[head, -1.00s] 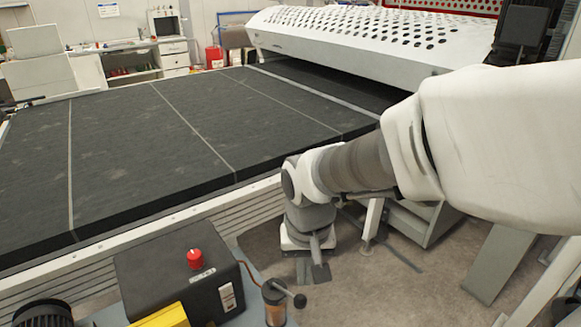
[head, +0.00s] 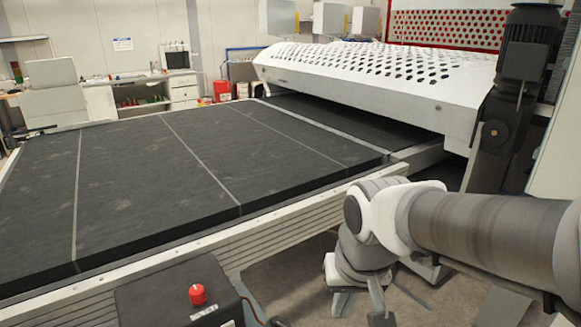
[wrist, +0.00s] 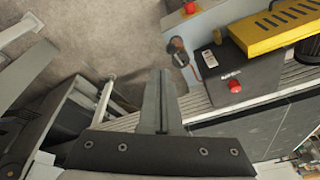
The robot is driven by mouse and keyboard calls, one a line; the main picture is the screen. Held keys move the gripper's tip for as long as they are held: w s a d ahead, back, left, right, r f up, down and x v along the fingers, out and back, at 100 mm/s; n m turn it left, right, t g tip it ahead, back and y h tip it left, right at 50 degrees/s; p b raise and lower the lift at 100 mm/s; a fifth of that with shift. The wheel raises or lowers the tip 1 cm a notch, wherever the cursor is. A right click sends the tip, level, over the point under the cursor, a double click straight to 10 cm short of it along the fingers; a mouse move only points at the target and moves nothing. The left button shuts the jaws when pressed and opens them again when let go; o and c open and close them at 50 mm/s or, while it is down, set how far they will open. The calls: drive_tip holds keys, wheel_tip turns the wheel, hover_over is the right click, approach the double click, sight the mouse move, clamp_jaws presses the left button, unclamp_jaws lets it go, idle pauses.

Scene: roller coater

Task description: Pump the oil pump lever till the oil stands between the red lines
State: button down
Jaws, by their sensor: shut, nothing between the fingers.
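The oil pump is cut off by the bottom edge of the head view; only a dark bit, perhaps its lever end, shows there. In the wrist view the small pump (wrist: 180,57) stands beside a black control box (wrist: 246,72), seen from above. Its lever cannot be told clearly from its body, and the oil level and red lines cannot be made out. My gripper (wrist: 160,73) is shut and empty, its fingers pointing towards the pump area but apart from it. In the head view my gripper (head: 378,300) hangs to the right of the control box.
A red button (head: 198,294) tops the control box. A yellow slotted cover (wrist: 278,25) lies beyond it in the wrist view. The long dark conveyor bed (head: 150,190) and white perforated hood (head: 380,70) fill the background. Open floor (wrist: 110,50) shows beside the pump.

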drive_tip(key=s+d+r+t, duration=0.2)
drive_tip(key=s+d+r, duration=0.3)
drive_tip(key=s, duration=0.1)
drive_tip(key=shift+d+t+h, duration=0.3)
drive_tip(key=shift+d+t, duration=0.1)
drive_tip(key=shift+r, duration=0.1)
drive_tip(key=w+a+f+g+y, duration=0.1)
drive_tip(key=w+a+f+g, duration=0.1)
drive_tip(key=w+f, duration=0.2)
drive_tip(key=w+a+f+n+g+y+b, duration=0.1)
drive_tip(key=w+a+f+g, duration=0.2)
drive_tip(key=w, duration=0.8)
drive_tip(key=w+a+f+n+g, duration=0.1)
drive_tip(key=w+a+f+g, duration=0.1)
drive_tip(key=w+f, duration=0.3)
drive_tip(key=w+g, duration=0.1)
drive_tip(key=w, duration=0.1)
drive_tip(key=shift+w+a+f+y+b, duration=0.3)
drive_tip(key=shift+a+y, duration=0.1)
